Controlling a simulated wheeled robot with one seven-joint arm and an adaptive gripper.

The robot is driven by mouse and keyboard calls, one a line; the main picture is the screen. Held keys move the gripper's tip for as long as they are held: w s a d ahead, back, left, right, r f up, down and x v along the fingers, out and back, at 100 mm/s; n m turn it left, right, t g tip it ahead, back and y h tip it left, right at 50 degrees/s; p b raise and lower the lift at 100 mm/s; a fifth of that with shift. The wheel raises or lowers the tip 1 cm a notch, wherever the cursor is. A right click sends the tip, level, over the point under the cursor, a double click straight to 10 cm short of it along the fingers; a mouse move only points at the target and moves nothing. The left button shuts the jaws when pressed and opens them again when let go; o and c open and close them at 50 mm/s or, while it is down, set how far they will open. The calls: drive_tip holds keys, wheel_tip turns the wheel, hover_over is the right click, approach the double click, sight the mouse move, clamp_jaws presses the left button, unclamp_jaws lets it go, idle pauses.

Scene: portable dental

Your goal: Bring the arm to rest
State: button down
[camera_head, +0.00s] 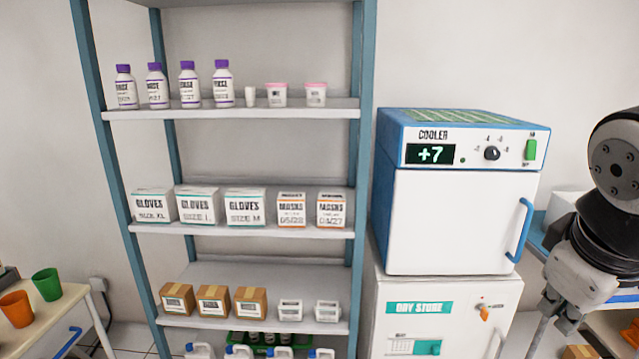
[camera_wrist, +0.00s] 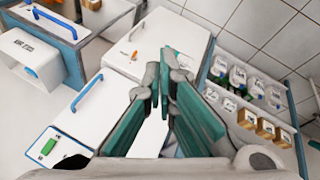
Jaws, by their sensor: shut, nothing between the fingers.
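My gripper (camera_wrist: 163,85) shows in the wrist view with its two green-padded fingers close together at the tips. It is shut and empty, and no object is between the fingers. Behind the fingers in that view are the white fronts of the cooler and the dry store. In the head view, part of my arm (camera_head: 612,195) stands at the right edge, beside the cooler (camera_head: 450,225) and in front of the things behind it.
The dry store (camera_head: 450,310) stands under the cooler. A blue-framed shelf (camera_head: 230,113) with bottles, tubs, glove boxes and cartons is left of them. A table (camera_head: 60,315) with a green cup (camera_head: 47,284) and an orange cup (camera_head: 16,309) is at far left.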

drive_tip(key=s+a+f+m+g+y, duration=0.2)
drive_tip(key=s+a+f+m+y, duration=0.15)
drive_tip(key=s+a, duration=0.75)
wheel_tip(320, 180, up, 13)
drive_tip(key=s+t+p, duration=0.1)
drive_tip(key=t+p, duration=0.1)
drive_tip(key=p, duration=1.1)
drive_tip(key=shift+s+d+r, duration=0.15)
drive_tip(key=shift+d+r, duration=0.05)
drive_tip(key=shift+d, duration=0.2)
drive_tip(key=shift+d, duration=0.1)
